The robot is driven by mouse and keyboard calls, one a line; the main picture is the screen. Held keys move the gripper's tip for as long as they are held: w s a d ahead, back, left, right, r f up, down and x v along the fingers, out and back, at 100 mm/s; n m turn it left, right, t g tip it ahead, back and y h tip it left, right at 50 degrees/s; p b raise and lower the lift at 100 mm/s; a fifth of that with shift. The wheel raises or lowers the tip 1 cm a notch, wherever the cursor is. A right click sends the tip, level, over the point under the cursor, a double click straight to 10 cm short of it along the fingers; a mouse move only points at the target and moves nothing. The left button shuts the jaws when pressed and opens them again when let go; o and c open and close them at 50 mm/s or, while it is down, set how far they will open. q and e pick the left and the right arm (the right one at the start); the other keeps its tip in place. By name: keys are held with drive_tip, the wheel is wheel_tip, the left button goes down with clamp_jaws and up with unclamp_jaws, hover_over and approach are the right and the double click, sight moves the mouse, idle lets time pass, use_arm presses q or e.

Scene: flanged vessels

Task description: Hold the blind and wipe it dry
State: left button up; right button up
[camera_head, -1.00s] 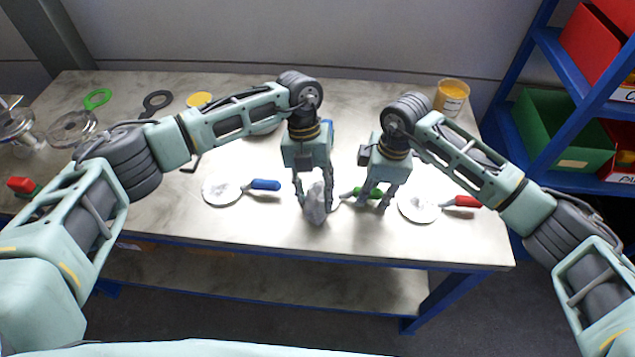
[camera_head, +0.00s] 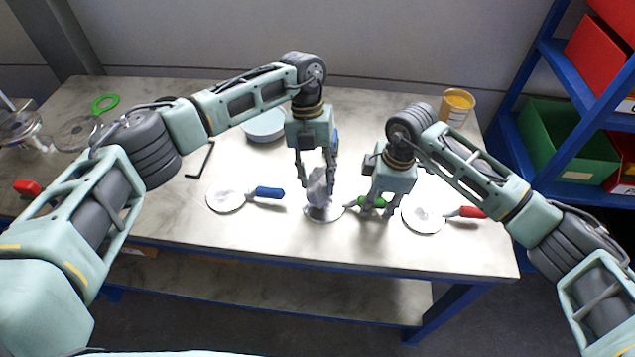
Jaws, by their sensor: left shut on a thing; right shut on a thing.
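The green-handled blind (camera_head: 324,214) is a round metal disc at the table's front middle. My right gripper (camera_head: 375,208) is shut on its green handle (camera_head: 369,202). My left gripper (camera_head: 318,180) is shut on a crumpled pale grey cloth (camera_head: 317,187). The cloth is over the far part of the disc and hides some of it; I cannot tell whether it touches. A blue-handled blind (camera_head: 225,198) lies to the left, and a red-handled blind (camera_head: 422,217) lies to the right of my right gripper.
A blue shelf with a green bin (camera_head: 560,140) stands at the right. The table's front edge is near both grippers.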

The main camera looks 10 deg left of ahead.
use_arm(q)
drive_tip(key=shift+r, duration=2.45)
use_arm(e)
drive_tip(key=o, duration=1.1)
wheel_tip(320, 180, up, 12)
drive_tip(key=d, duration=0.1)
drive_tip(key=shift+d+f, duration=0.1)
